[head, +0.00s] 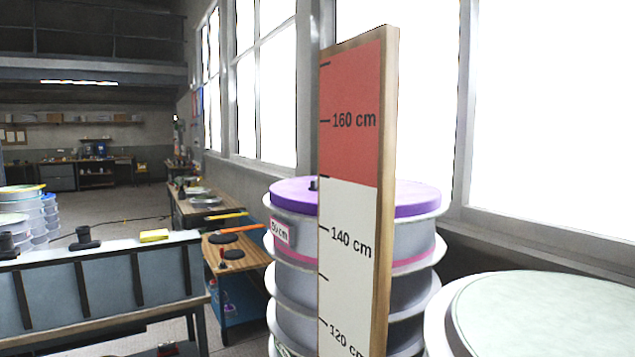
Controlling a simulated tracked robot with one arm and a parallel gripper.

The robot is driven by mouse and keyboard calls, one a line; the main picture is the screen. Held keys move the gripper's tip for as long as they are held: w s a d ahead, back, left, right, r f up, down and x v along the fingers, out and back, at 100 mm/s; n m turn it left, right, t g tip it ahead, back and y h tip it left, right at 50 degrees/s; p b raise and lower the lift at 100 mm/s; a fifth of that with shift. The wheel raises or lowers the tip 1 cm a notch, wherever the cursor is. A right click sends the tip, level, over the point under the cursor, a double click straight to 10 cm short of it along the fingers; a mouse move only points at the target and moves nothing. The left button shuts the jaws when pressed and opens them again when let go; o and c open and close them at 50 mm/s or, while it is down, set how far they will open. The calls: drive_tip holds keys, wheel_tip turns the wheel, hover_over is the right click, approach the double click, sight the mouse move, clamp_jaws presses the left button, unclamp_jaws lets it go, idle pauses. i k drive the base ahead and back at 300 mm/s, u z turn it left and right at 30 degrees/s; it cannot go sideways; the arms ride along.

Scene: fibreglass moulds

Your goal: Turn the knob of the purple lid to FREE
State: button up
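The purple lid (412,197) lies on top of a tall stack of grey-white round moulds (408,240) right of centre. A small part of a dark knob (313,185) shows on the lid, at the left edge of the measuring board. The board hides the middle of the lid and most of the knob, so I cannot read its setting or any FREE mark. My gripper is not in view.
An upright measuring board (346,215), marked 120 to 160 cm, stands before the stack. A pale round mould top (555,315) is close at right. Open floor (120,205) lies further back left.

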sight(314, 184)
drive_tip(key=u, duration=0.55)
drive_tip(key=k, duration=0.6)
drive_tip(key=u, duration=0.85)
drive_tip(key=k, duration=0.75)
drive_tip(key=u, duration=0.55)
drive_tip(key=i, duration=1.05)
drive_tip(key=z, duration=0.35)
drive_tip(key=i, duration=1.35)
drive_tip(key=z, duration=0.6)
drive_tip(key=i, duration=1.3)
drive_tip(key=z, duration=1.3)
drive_tip(key=i, duration=1)
drive_tip(key=z, duration=0.8)
drive_tip(key=i, duration=0.3)
drive_tip(key=z, duration=0.25)
